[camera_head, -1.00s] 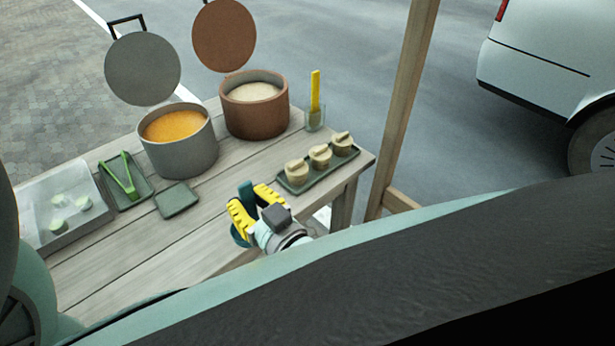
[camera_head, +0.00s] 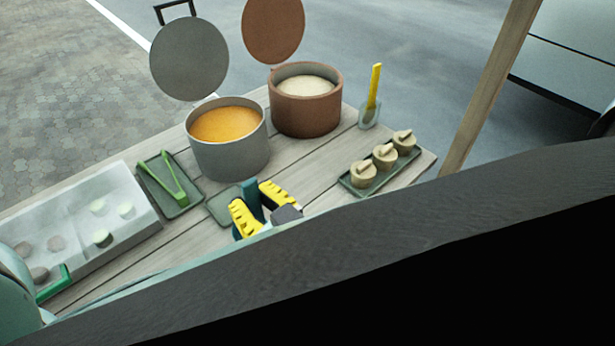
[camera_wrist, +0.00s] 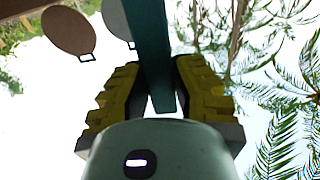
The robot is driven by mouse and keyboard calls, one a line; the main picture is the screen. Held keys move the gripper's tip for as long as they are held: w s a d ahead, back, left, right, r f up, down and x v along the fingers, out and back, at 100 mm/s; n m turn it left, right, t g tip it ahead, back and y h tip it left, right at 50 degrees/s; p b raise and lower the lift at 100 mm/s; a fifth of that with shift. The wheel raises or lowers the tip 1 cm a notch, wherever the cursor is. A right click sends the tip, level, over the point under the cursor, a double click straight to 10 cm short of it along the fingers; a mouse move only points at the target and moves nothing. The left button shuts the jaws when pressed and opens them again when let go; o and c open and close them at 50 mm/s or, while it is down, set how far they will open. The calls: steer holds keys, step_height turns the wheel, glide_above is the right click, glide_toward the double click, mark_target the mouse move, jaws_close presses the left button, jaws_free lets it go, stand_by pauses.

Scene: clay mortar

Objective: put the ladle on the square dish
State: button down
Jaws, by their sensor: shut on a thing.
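My gripper (camera_head: 254,200) is shut on the teal ladle (camera_head: 250,190), with one yellow finger on each side of its handle. In the wrist view the teal handle (camera_wrist: 150,45) runs up between the two yellow fingers of my gripper (camera_wrist: 158,78). The ladle's bowl is mostly hidden behind my gripper in the head view. The small dark green square dish (camera_head: 222,207) lies flat on the table, just left of my gripper and partly covered by it. I see nothing on its visible part. I cannot tell how high the ladle is above it.
A grey pot (camera_head: 232,155) of orange soup and a brown pot (camera_head: 306,110) stand behind. Green tongs lie on a tray (camera_head: 185,206) at left, near a clear-covered case (camera_head: 75,255). A tray (camera_head: 350,188) of three wooden-lidded cups and a glass (camera_head: 369,117) with a yellow utensil are right.

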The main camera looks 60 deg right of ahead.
steer(key=w+d+f, duration=0.2)
steer(key=w+d, duration=0.1)
steer(key=w, duration=0.4)
steer(key=w+d+f+b, duration=0.1)
steer(key=w+d+f, duration=0.2)
steer(key=w, duration=0.3)
steer(key=shift+w, duration=0.4)
steer(key=c, duration=0.9)
jaws_free()
steer(key=shift+f, duration=0.1)
steer(key=v, duration=1.2)
steer(key=shift+s+b, duration=0.1)
steer(key=shift+b, duration=0.25)
